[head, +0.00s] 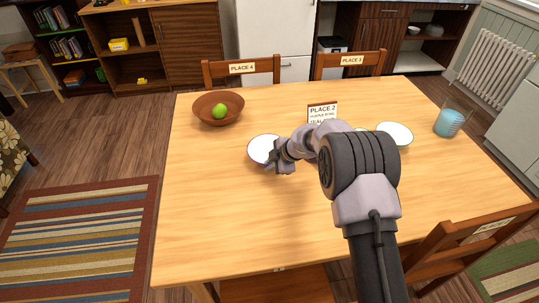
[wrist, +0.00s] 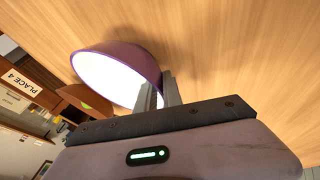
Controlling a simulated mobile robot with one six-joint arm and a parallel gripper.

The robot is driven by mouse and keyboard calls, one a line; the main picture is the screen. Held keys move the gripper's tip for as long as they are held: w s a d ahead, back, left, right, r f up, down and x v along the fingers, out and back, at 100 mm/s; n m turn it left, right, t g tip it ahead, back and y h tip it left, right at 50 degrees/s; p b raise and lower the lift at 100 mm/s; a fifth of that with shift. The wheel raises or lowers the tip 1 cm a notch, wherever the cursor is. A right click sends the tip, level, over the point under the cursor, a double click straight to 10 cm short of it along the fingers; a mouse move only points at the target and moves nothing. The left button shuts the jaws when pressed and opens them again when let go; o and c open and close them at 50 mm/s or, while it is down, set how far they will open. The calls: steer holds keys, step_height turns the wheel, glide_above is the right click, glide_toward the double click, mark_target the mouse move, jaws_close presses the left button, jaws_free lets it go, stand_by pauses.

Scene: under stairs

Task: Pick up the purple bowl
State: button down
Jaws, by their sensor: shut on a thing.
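The purple bowl (head: 259,150) has a white inside and is at the middle of the wooden table in the head view. It fills the upper middle of the wrist view (wrist: 146,58), its purple outside toward the table. My gripper (head: 271,166) is shut on the near right part of the bowl's rim. In the wrist view my gripper's fingers (wrist: 158,97) pinch the bowl wall between them. My arm hides part of the bowl in the head view. I cannot tell whether the bowl touches the table.
A brown bowl (head: 234,105) holding a green fruit (head: 219,111) stands behind left. A white-lined bowl (head: 396,132) and a blue cup (head: 449,123) stand right. A "PLACE 2" card (head: 322,112) stands behind my arm. Chairs surround the table (head: 215,220); its front left is clear.

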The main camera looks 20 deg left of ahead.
steer(key=shift+r, duration=0.1)
stand_by(0.3)
step_height(320, 180, up, 18)
steer(key=p, duration=1)
steer(key=shift+p, duration=0.3)
stand_by(0.8)
